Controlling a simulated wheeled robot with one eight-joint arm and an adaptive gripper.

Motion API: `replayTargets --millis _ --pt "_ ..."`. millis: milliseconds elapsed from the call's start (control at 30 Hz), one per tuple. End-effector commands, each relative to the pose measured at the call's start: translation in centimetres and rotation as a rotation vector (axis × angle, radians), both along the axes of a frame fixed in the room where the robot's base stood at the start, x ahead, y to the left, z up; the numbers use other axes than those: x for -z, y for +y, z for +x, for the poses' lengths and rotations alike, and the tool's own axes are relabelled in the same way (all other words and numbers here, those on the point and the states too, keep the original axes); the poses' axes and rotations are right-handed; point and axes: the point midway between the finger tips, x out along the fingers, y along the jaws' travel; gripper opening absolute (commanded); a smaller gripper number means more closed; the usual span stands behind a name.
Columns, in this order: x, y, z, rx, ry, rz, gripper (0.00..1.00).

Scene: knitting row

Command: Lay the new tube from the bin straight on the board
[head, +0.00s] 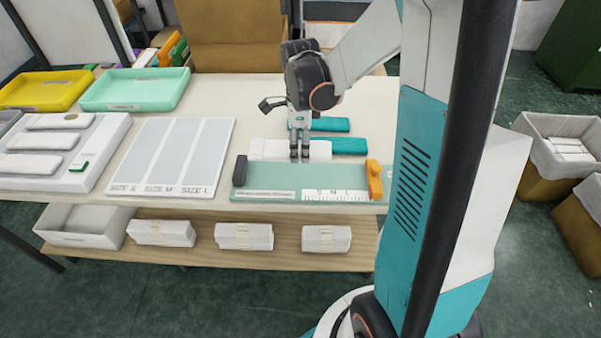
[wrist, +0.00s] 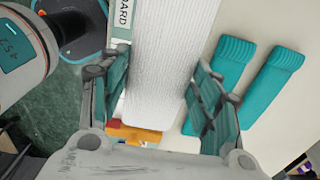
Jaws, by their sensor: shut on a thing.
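A white knitted tube (head: 272,149) is between the fingers of my gripper (head: 299,155), near the board's back edge. The wrist view also shows the white tube (wrist: 160,65), running lengthwise between both fingers of my gripper (wrist: 162,90). The teal board (head: 290,181) lies at the table's front edge, with a dark stop (head: 240,171) at its left end, an orange slider (head: 374,180) at its right and a white scale (head: 335,195) along the front. I cannot tell whether the tube touches the board or table. Its far end is out of the wrist view.
Two teal ribbed tubes (wrist: 228,62) (wrist: 273,87) lie side by side behind the white one. A size sheet (head: 170,155), a white tray (head: 62,165), a mint bin (head: 135,88) and a yellow bin (head: 45,90) stand to the left. Bare tabletop shows behind.

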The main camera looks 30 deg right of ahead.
Motion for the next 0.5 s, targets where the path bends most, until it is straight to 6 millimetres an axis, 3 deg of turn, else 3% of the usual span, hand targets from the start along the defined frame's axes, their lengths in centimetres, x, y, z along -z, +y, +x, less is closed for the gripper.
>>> replayTargets --millis 33,200,500 --pt "1.6 0.0 0.0 0.000 0.000 0.000 0.45" --pt "4.5 0.0 0.0 -0.001 0.000 0.000 0.45" --pt "6.5 0.0 0.0 -0.001 0.000 0.000 0.45"
